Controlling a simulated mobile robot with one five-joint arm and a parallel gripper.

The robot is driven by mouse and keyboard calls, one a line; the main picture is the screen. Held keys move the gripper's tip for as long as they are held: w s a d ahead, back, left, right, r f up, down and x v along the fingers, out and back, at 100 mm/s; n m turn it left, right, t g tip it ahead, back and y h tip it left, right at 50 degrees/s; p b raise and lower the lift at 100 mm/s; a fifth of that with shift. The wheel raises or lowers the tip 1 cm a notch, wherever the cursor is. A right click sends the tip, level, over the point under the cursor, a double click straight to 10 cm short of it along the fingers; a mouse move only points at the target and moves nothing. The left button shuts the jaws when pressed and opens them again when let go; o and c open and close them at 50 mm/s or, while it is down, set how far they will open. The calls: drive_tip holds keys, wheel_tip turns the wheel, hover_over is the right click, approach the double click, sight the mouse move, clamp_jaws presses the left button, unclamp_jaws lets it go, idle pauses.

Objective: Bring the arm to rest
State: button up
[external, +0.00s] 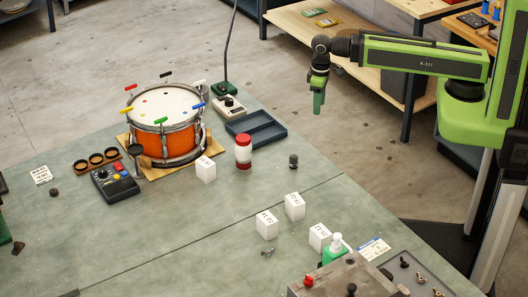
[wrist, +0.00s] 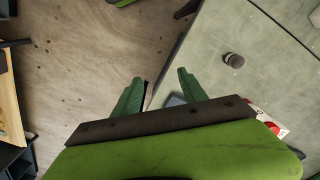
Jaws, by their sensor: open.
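My gripper (external: 319,104) hangs at the end of my green arm in the external view, fingers pointing down. It is raised beyond the bench's right edge, apart from everything on the bench. In the wrist view my gripper (wrist: 158,92) shows two green fingers spread apart with nothing between them. Floor and the bench edge show beyond the fingers. My arm (external: 425,58) stretches out roughly level from the column at the right.
The bench (external: 180,235) carries an orange drum (external: 168,140), a red-and-white jar (external: 243,152), several white blocks and a blue tray (external: 256,128). A small dark knob-like piece (external: 293,160) stands near the edge; it also shows in the wrist view (wrist: 234,60). A wooden shelf (external: 300,25) stands behind.

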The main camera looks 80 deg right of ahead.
drive_tip(key=shift+s+d+n, duration=0.25)
drive_tip(key=shift+d+n, duration=0.15)
drive_tip(key=shift+n, duration=0.3)
wheel_tip(320, 180, down, 2)
drive_tip(key=shift+f+b, duration=0.15)
drive_tip(key=shift+b, duration=1)
